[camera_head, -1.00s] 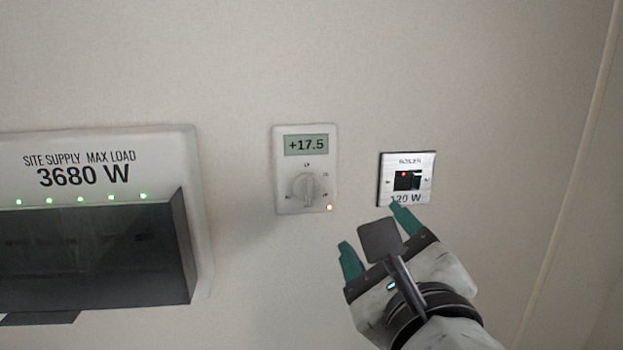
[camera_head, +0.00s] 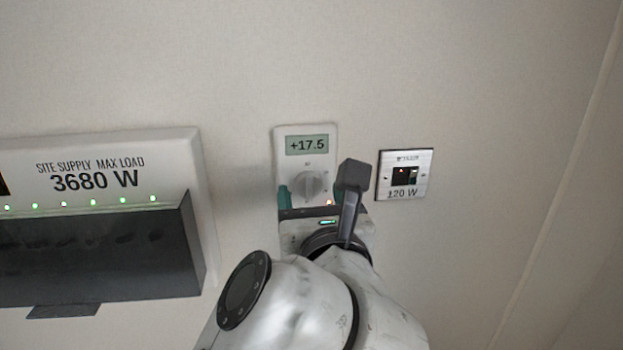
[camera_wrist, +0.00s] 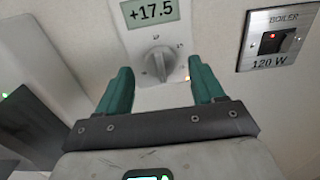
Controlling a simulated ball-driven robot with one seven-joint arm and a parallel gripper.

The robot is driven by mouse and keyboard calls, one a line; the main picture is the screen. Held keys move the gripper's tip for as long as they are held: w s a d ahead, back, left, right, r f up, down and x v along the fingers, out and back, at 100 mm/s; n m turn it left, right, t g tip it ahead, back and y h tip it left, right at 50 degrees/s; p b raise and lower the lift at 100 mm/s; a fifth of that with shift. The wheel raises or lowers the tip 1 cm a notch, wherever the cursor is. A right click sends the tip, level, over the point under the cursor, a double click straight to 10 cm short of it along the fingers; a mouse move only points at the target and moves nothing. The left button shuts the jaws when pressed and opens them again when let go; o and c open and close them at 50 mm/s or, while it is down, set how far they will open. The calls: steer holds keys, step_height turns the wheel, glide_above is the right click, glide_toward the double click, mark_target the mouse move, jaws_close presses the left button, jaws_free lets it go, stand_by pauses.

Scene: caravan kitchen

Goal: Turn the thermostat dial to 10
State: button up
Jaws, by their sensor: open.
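The white thermostat (camera_head: 283,146) is on the wall in the middle of the head view, and its display (camera_head: 307,145) reads +17.5. Its round dial (camera_head: 311,184) sits below the display; the dial also shows in the wrist view (camera_wrist: 158,62). My gripper (camera_wrist: 160,88) is open and empty, its green fingers pointing at the wall. In the wrist view the dial shows between and beyond the two fingertips. In the head view my gripper covers the thermostat's lower edge. I cannot tell how far the fingertips are from the dial.
A steel boiler switch plate (camera_head: 424,166) marked 120 W is to the right of the thermostat. A white supply box (camera_head: 180,150) marked 3680 W, with a dark cover (camera_head: 90,250) and a row of small lights, juts out at the left. The wall above is bare.

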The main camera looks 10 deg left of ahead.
mark_target(309, 188)
steer(key=shift+x, duration=1.2)
steer(key=shift+c, duration=0.4)
steer(key=c, duration=0.9)
steer(key=shift+c, duration=0.3)
